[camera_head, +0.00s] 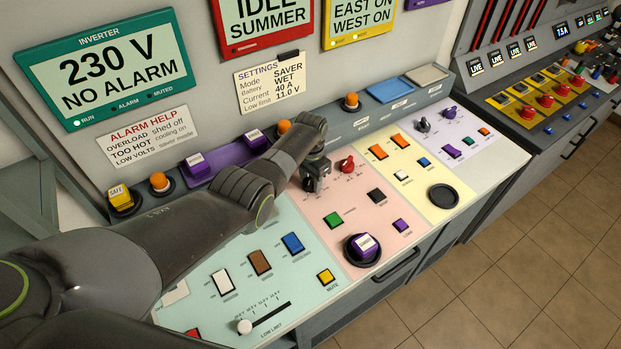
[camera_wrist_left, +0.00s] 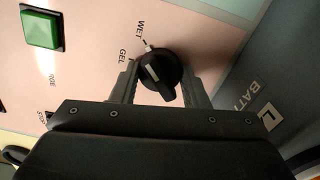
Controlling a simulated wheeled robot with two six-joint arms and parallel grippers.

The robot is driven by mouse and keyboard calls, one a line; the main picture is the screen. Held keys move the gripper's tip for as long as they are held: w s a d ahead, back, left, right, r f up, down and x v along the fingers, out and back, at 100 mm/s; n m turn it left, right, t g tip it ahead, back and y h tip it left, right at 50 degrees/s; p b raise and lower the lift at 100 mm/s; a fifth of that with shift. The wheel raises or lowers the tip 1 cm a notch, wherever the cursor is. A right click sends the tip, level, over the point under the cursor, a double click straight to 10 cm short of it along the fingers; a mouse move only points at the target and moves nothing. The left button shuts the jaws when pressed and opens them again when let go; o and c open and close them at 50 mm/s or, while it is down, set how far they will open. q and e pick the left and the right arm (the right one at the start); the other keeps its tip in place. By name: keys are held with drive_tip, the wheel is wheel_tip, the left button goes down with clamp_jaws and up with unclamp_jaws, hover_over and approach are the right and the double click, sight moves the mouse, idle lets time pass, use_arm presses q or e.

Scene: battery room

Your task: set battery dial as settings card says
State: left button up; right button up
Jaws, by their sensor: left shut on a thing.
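The settings card (camera_head: 271,83) on the back panel reads Mode SAVER, Battery WET, Current 40 A, Low limit 11.0 V. The black battery dial (camera_head: 309,185) sits on the pink panel, partly hidden by my left gripper (camera_head: 316,172). In the left wrist view the dial (camera_wrist_left: 160,76) is between the two fingers of my left gripper (camera_wrist_left: 163,84), which is shut on it. The labels GEL and WET show beside the dial. Its white-marked end points up and left, roughly toward the WET tick. My right gripper is not in view.
Close by on the pink panel are a red knob (camera_head: 347,164), a green button (camera_head: 333,219) and a black button (camera_head: 376,195). My left arm covers part of the green panel (camera_head: 205,264).

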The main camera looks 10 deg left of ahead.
sight(311, 178)
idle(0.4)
use_arm(q)
drive_tip(key=o, duration=1)
drive_tip(key=shift+r, duration=0.15)
drive_tip(key=shift+r, duration=0.25)
wheel_tip(311, 178, up, 5)
drive_tip(key=shift+f+p, duration=0.2)
drive_tip(key=shift+p, duration=0.4)
wheel_tip(311, 178, up, 12)
drive_tip(key=shift+r+b, duration=0.1)
drive_tip(key=shift+b, duration=0.95)
